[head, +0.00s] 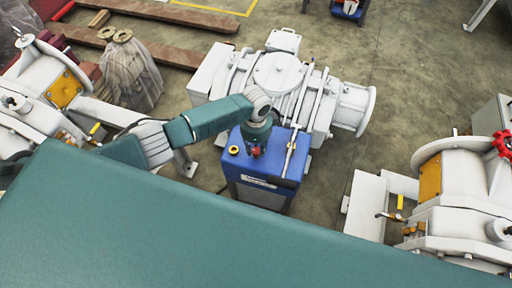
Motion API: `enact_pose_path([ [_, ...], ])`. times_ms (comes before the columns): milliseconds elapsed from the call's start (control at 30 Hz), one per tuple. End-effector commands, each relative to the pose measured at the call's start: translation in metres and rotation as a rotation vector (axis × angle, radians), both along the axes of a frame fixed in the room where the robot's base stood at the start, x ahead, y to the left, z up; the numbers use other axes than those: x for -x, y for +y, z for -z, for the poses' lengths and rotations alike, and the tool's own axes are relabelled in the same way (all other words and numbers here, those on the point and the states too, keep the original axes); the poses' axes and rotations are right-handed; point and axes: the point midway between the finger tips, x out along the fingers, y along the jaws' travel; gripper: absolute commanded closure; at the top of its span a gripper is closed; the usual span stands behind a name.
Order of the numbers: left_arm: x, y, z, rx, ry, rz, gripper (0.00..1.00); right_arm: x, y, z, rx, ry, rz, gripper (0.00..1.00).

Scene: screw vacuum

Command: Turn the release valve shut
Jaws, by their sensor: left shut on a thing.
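My left arm reaches across to the blue box-shaped unit (268,189) in front of the white vacuum machine (275,72). My left gripper (256,149) points down over the top of the blue unit and is shut on a small red part (256,153), which looks like the release valve. The gripper hides most of this part, so I cannot tell how far it is turned. My right gripper is not in view.
A yellow-topped knob (233,150) sits left of the gripper on the blue unit. A thin white rod (290,153) rises on its right. White machines stand at the left and at the right, the right one with a red handwheel (502,143).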

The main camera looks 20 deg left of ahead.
Motion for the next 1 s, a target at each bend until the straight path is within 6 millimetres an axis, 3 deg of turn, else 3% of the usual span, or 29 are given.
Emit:
enact_pose_path([
  [33, -0.001, 0.000, -0.001, 0.000, -0.003, 0.001, 0.99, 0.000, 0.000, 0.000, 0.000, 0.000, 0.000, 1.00],
  [67, -0.001, 0.000, -0.001, -0.001, -0.003, 0.001, 0.67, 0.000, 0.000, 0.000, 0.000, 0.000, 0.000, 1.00],
  [133, -0.001, 0.000, -0.001, -0.001, -0.002, 0.001, 0.54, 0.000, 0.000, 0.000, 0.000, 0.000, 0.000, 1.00],
  [433, -0.001, 0.000, -0.001, 0.000, -0.001, 0.000, 0.54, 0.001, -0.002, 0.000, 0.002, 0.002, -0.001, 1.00],
  [567, -0.001, 0.000, -0.012, 0.000, -0.003, -0.001, 0.54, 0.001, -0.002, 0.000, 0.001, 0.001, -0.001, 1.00],
  [1000, -0.001, 0.000, -0.099, 0.001, -0.005, 0.001, 0.54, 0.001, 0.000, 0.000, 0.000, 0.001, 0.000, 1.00],
])
